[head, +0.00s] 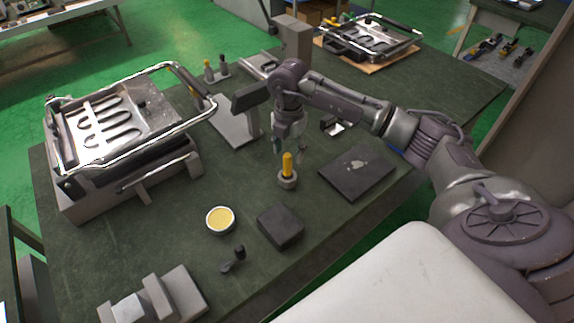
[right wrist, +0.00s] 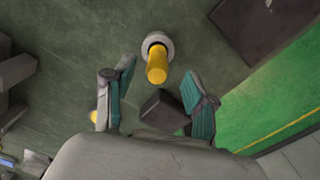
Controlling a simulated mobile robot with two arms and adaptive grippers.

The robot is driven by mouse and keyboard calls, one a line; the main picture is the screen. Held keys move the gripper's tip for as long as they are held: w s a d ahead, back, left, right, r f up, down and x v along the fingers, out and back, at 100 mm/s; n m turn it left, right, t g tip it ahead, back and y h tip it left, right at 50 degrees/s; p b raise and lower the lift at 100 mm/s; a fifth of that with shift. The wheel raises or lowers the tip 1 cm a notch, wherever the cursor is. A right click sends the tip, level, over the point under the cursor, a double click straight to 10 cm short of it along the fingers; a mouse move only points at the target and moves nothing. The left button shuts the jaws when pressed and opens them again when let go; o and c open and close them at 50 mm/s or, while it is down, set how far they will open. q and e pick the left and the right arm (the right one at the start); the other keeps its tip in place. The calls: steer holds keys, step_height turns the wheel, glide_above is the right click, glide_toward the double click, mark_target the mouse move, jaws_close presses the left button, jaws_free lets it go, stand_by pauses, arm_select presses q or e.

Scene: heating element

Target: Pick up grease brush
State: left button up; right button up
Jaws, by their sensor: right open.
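The grease brush (head: 287,163) shows as a yellow handle standing upright in a small grey round holder (head: 288,182) on the dark green table. In the right wrist view, the yellow handle (right wrist: 157,66) points toward the camera, with its grey holder (right wrist: 155,43) around its base. Its bristles are hidden. My right gripper (head: 289,150) is open and empty, pointing down just above the handle. In the right wrist view its two teal-padded fingers (right wrist: 157,76) are spread, with the handle between and slightly beyond their tips. My left gripper is not in view.
A bowl of yellow grease (head: 220,220) and a dark block (head: 280,226) stand nearer the front. A dark flat panel (head: 357,173) lies to the right. A metal heating fixture (head: 123,130) stands at left. Bare table surrounds the holder.

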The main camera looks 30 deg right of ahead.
mark_target(287, 166)
step_height(287, 166, down, 2)
steer(key=shift+a+f+p, duration=0.1)
steer(key=shift+p, duration=0.3)
step_height(287, 166, down, 4)
steer(key=shift+a+r+p, duration=0.1)
steer(key=shift+r+p, duration=0.15)
steer(key=shift+p, duration=0.3)
steer(key=shift+f, duration=0.25)
steer(key=c, duration=0.9)
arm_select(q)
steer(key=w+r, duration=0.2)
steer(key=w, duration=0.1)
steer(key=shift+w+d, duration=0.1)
arm_select(e)
jaws_close()
